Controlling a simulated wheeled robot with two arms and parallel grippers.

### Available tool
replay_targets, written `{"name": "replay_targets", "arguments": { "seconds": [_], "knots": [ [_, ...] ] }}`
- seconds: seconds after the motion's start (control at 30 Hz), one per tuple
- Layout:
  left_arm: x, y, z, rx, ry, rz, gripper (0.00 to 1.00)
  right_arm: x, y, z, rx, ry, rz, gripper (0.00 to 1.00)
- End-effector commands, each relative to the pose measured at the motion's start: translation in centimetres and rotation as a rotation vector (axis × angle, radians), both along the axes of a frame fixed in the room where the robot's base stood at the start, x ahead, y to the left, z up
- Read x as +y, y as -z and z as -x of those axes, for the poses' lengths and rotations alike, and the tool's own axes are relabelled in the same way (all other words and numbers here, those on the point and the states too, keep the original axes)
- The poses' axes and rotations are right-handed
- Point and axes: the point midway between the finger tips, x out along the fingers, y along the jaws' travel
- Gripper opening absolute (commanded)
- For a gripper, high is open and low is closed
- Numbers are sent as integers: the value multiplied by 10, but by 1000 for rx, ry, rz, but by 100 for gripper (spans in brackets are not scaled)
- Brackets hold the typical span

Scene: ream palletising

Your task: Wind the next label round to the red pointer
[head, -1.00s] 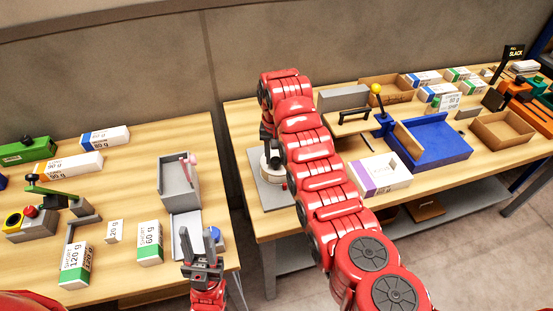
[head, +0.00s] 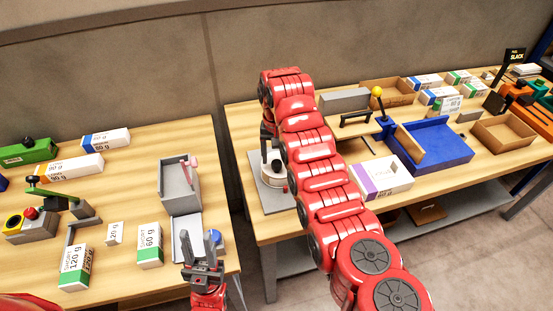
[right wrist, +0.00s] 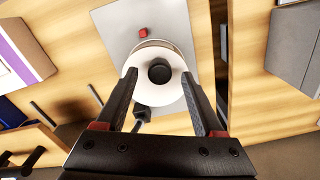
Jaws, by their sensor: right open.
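The label roll (right wrist: 150,92) is a white disc with a dark round hub, standing on a grey plate (right wrist: 110,20). A small red block, the pointer (right wrist: 143,32), sits on the plate just beyond the roll's far edge in the right wrist view. The roll also shows in the head view (head: 271,172), partly hidden by my arm. My right gripper (right wrist: 159,75) is open, its fingers on either side of the hub at the roll's edges; contact cannot be told. No label print is readable on the roll. My left gripper (head: 197,243) is open and empty near the left table's front edge.
A purple-striped ream (head: 381,176) and a blue tray (head: 440,148) lie right of the roll. A grey tray (head: 178,205) and several reams stand on the left table. A gap separates the two tables.

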Motion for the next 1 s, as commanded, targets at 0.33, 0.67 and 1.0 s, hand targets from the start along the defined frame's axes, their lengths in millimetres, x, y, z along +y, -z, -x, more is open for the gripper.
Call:
{"name": "replay_targets", "arguments": {
  "seconds": [0.33,0.67,1.0],
  "knots": [
    [0,-59,0,0,0,0,38,2,-87,0,-2,-2,-1,70],
    [0,-44,0,0,0,0,38,1,-137,0,-3,-2,-3,70],
    [0,-42,0,0,0,0,38,0,-162,-1,-2,-1,-3,70]
  ]
}}
